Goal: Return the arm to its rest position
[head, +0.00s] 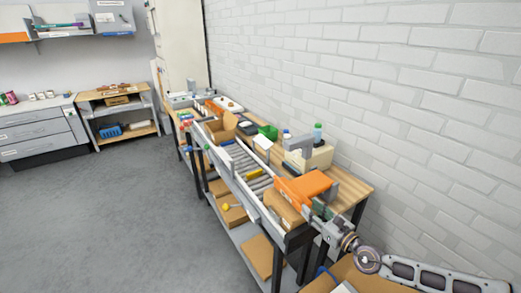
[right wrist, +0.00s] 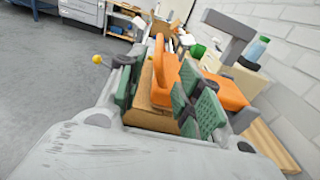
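My right gripper (head: 318,210) is at the near end of the workbench in the head view, with my arm coming in from the lower right. In the right wrist view its green-padded fingers (right wrist: 162,95) stand apart. A brown cardboard box (right wrist: 150,112) and an upright orange part (right wrist: 167,72) show in the gap between them. I cannot tell whether the fingers touch the box. In the head view the box (head: 284,207) is just left of the gripper. My left gripper is not in view.
A flat orange piece (head: 311,183) lies on the wooden bench top (head: 350,187) close by the gripper. A grey roller conveyor (head: 243,164) runs along the bench. A bottle (head: 318,132) and a beige machine (head: 318,157) stand behind. A white brick wall borders the right; the floor at left is clear.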

